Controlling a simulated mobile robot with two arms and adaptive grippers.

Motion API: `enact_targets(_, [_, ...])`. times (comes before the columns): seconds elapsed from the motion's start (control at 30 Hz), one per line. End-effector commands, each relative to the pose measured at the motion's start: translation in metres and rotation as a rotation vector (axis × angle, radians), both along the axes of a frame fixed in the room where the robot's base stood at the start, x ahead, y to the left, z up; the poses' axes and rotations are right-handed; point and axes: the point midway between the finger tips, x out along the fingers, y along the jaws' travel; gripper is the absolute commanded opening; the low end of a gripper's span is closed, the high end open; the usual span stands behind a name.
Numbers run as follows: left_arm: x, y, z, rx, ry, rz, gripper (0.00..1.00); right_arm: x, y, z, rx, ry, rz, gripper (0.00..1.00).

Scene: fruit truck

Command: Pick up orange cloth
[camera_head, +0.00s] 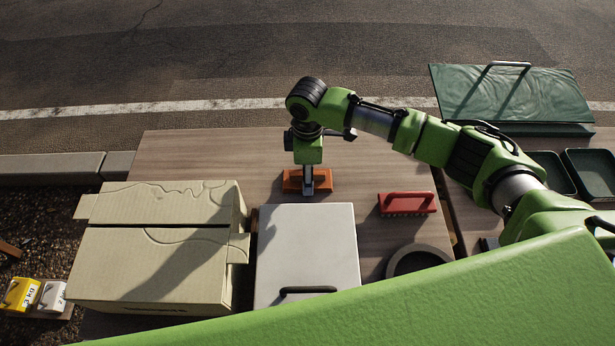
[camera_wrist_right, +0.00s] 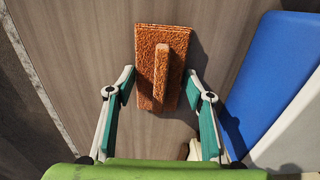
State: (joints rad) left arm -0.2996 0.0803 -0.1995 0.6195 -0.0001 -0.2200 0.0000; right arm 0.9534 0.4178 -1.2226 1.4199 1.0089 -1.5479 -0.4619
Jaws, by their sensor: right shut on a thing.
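The orange cloth (camera_head: 292,182) lies at the far part of the wooden table, behind the white-lidded box. In the right wrist view, the orange cloth (camera_wrist_right: 150,45) is a rough rectangular pad with a raised bar along it. My right gripper (camera_head: 308,190) reaches down over it from above. In the wrist view its two fingers (camera_wrist_right: 158,85) stand wide, one on each side of the cloth, closed against its sides. The exact contact is hard to see. The cloth appears to be at the table surface. My left gripper is not in view.
A white-lidded box (camera_head: 306,245) stands just in front, its blue side (camera_wrist_right: 268,75) in the wrist view. A cardboard box (camera_head: 150,262) is at left. A red handled block (camera_head: 407,209) lies to the right.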

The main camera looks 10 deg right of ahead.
Motion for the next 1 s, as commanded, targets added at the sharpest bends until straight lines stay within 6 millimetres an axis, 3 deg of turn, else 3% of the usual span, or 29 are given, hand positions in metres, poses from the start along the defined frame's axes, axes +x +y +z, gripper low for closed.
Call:
enact_targets(0.27, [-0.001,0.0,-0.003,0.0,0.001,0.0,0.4,0.001,0.001,0.006,0.002,-0.001,0.001,0.27])
enact_targets(0.47, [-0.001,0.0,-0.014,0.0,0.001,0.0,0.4,0.002,0.001,0.032,0.002,-0.004,0.001,0.27])
enact_targets(0.73, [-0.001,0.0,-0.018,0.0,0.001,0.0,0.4,-0.044,0.024,0.091,0.004,-0.004,0.006,0.27])
enact_targets(1.0, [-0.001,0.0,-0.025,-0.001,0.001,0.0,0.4,-0.093,0.049,0.114,0.004,-0.002,0.005,0.27])
